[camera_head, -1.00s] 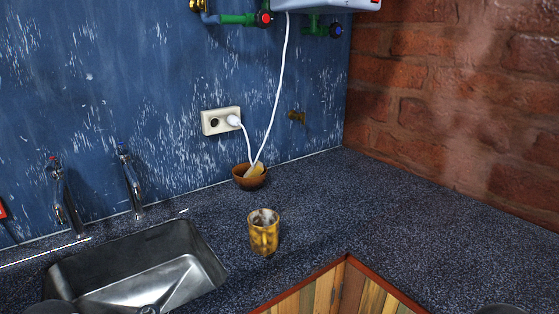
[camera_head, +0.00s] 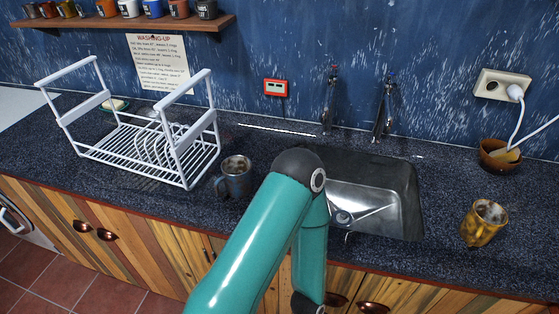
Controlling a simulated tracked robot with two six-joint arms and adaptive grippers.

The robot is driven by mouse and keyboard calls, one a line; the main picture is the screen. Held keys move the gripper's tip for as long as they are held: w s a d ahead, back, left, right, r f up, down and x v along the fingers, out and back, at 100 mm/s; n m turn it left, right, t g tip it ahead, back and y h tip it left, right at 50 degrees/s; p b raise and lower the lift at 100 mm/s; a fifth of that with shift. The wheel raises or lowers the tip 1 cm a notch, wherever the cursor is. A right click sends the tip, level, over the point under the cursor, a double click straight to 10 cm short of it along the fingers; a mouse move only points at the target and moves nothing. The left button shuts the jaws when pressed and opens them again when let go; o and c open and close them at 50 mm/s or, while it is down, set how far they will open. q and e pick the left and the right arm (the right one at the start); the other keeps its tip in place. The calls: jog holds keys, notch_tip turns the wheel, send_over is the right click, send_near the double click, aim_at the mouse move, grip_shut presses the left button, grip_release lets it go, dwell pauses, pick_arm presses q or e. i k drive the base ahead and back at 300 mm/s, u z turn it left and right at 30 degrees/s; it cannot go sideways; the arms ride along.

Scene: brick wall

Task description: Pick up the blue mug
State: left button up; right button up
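A dark blue-grey mug (camera_head: 236,180) stands upright on the counter, between the white dish rack and the sink. Its handle faces left. A brighter blue mug (camera_head: 152,9) sits in the row on the wall shelf, its top cut off by the picture edge. One teal arm of mine rises from the bottom and bends just right of the counter mug, in front of the sink's left part. That arm's lower end runs down to the bottom edge. Neither gripper shows.
A yellow mug (camera_head: 483,222) and a brown bowl (camera_head: 497,160) stand to the right. The shelf (camera_head: 120,22) carries several mugs. Bare counter lies in front of the rack.

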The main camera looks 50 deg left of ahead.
aim_at(236, 170)
jog(key=z, duration=0.9)
jog(key=i, duration=0.15)
jog(key=z, duration=3.55)
jog(key=i, duration=0.55)
jog(key=z, duration=5.6)
jog(key=i, duration=0.5)
